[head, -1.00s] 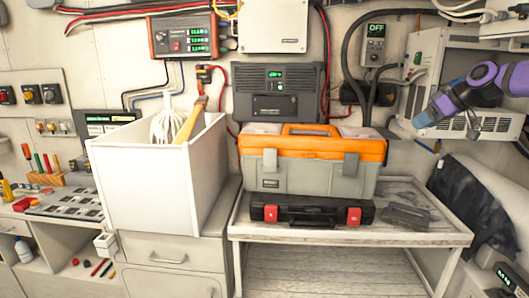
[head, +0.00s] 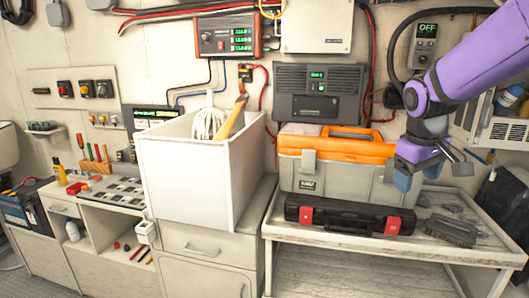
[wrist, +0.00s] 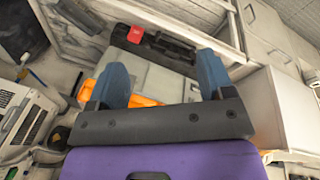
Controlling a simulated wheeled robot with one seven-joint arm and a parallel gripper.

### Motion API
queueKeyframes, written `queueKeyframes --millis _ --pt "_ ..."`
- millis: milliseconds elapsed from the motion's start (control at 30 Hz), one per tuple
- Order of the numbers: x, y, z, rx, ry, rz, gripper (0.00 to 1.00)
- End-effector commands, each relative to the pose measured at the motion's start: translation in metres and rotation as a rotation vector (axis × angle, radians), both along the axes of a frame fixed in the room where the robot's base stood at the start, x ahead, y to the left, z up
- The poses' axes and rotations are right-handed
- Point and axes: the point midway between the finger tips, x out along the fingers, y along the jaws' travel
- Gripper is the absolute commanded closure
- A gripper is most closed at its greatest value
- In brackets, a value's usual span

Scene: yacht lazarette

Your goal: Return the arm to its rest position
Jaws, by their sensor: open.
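My purple arm reaches in from the upper right of the head view. My gripper (head: 428,165) hangs in front of the right end of the orange-lidded grey toolbox (head: 342,178). In the wrist view my gripper (wrist: 160,88) shows two blue fingers spread wide apart with nothing held between them. The grey toolbox body (wrist: 158,75) lies beyond the fingers there. I cannot tell from these views whether the gripper touches the toolbox.
A brush (head: 450,230) lies at the bench's right. A white bin (head: 185,185) holding a mop head and a wooden handle stands left. A vented white unit (head: 505,130) is at right.

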Motion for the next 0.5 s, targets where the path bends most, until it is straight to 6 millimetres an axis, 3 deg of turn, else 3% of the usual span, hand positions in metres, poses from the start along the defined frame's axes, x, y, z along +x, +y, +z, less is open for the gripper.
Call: queueKeyframes --millis 200,500 --pt "-0.061 0.019 0.027 -0.026 -0.087 -0.082 0.26" --pt "-0.148 0.027 0.050 0.078 -0.230 -0.188 0.26"
